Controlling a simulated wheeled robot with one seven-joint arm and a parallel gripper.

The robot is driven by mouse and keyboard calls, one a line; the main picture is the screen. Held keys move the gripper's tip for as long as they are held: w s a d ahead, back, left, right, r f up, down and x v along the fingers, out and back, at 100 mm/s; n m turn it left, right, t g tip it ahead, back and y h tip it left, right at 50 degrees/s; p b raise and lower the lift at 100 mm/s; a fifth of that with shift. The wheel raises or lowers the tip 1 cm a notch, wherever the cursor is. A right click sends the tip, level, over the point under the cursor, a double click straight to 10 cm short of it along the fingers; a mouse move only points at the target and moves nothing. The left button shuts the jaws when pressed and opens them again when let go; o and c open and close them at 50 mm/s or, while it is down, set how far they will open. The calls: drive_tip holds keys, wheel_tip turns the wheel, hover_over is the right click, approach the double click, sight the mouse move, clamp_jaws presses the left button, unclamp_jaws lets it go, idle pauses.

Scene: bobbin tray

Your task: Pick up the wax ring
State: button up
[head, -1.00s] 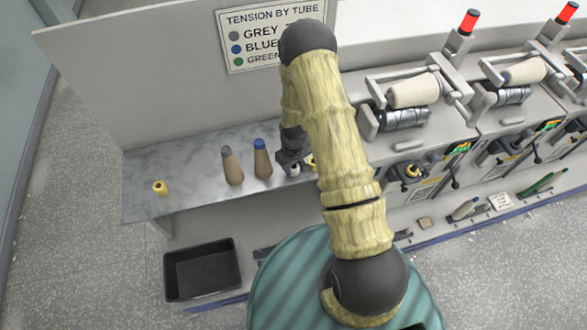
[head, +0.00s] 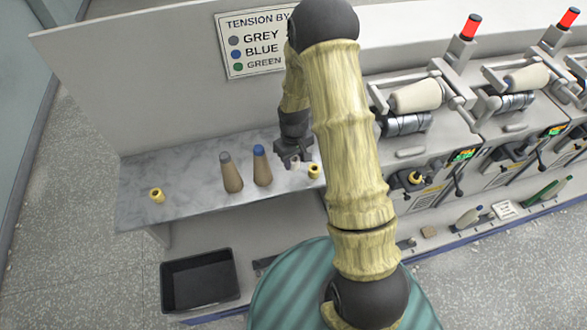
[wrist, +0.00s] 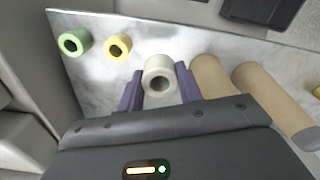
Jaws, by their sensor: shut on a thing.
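The wax ring (wrist: 159,76) is a short off-white ring with a dark hole, seen in the wrist view between my two purple fingers. My gripper (wrist: 160,90) is shut on it, one finger on each side. In the head view my gripper (head: 294,158) is over the marbled shelf, just right of the blue-topped bobbin. There the ring is mostly hidden by the gripper, and its gap to the shelf is hard to judge.
Close by stand a yellow ring (wrist: 117,46), a green ring (wrist: 74,43), a grey-topped bobbin (head: 231,173) and a blue-topped bobbin (head: 262,166). Another yellow ring (head: 156,195) is at the shelf's (head: 190,205) left. A black bin (head: 200,280) lies below.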

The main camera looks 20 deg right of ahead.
drive_tip(key=shift+r, duration=0.95)
drive_tip(key=f+m, duration=0.2)
drive_tip(key=m, duration=0.2)
drive_tip(key=shift+s+f, duration=0.25)
drive_tip(key=shift+f, duration=0.15)
